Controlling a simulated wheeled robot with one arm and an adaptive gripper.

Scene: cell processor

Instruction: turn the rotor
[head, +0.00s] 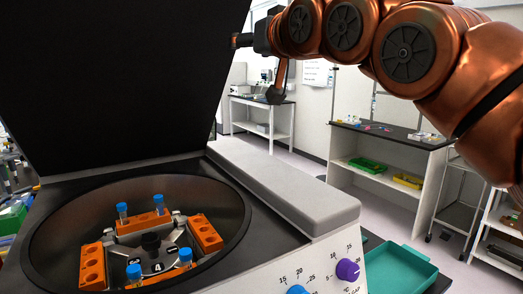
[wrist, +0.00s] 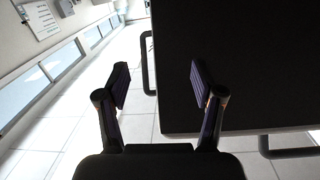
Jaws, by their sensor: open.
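The rotor (head: 152,244) sits inside the round bowl of the centrifuge. Several blue-capped tubes stand in the buckets. The black lid (head: 115,85) is raised above the bowl. My gripper (head: 258,66) is up at the lid's right edge, well above and to the right of the rotor, partly hidden in the head view. In the wrist view my gripper (wrist: 159,85) is open with nothing between the fingers. The dark lid (wrist: 240,65) is beside and beyond the right finger; I cannot tell whether they touch.
The centrifuge front has a purple knob (head: 348,269) and a blue knob (head: 299,290). A teal tray (head: 400,275) lies at the lower right. Shelved benches (head: 385,150) stand behind.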

